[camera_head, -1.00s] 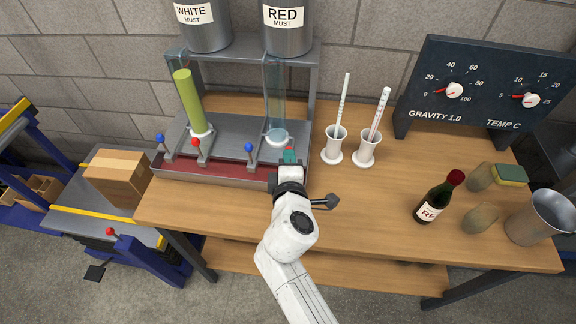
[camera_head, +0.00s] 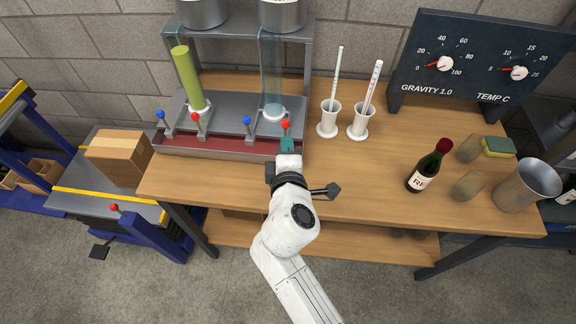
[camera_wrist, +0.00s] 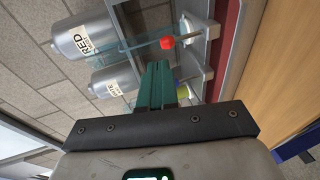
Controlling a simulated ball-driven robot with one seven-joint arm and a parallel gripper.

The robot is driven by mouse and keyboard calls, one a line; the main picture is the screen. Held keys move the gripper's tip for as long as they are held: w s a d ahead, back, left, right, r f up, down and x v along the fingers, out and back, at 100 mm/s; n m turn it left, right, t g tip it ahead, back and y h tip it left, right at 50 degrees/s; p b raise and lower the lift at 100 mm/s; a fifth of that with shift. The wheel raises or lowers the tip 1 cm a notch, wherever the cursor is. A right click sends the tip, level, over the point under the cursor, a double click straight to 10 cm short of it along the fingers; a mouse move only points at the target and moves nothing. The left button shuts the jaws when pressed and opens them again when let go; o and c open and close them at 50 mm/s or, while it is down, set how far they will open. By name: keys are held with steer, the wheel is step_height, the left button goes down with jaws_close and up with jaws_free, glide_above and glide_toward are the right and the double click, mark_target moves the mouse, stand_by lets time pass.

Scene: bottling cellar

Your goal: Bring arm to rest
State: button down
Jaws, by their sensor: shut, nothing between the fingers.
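My arm reaches up from the bottom middle of the head view. My gripper (camera_head: 287,143) is just in front of the rack of sampling tubes (camera_head: 232,143), close to a red-knobbed lever (camera_head: 285,125) at its right end. In the wrist view my gripper's green fingers (camera_wrist: 155,85) are together with nothing between them. The red knob (camera_wrist: 167,43) shows just beyond their tips. I cannot tell whether the fingers touch the lever.
The bench (camera_head: 350,185) holds two white cups (camera_head: 329,120) with sticks, a dark bottle (camera_head: 428,167), stones, a sponge (camera_head: 498,147) and a metal jug (camera_head: 526,186). A gauge board (camera_head: 480,60) stands behind. A cardboard box (camera_head: 118,157) sits at left. The front middle of the bench is clear.

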steer(key=v, duration=0.7)
steer(key=shift+r, duration=0.25)
steer(key=shift+w, duration=0.1)
steer(key=s+d+f+m+g+h, duration=0.25)
steer(key=d+f+m, duration=0.25)
steer(key=d, duration=0.5)
steer(key=s+d+f+m+g+h, duration=0.25)
steer(key=d+f+m, duration=0.25)
steer(key=d, duration=0.5)
steer(key=s+d+f+m+g+y, duration=0.1)
steer(key=s+d+f+m+g, duration=0.1)
steer(key=s, duration=0.5)
steer(key=s+d+f+m+g+y, duration=0.1)
steer(key=s+d+f+m+g, duration=0.1)
steer(key=s+d+m+g, duration=0.2)
steer(key=s+d+f+m+g+y, duration=0.1)
steer(key=s+d+f+m+g, duration=0.1)
steer(key=s, duration=0.8)
steer(key=shift+s+d+m+g, duration=0.45)
steer(key=shift+d+m, duration=0.35)
steer(key=shift+d, duration=0.25)
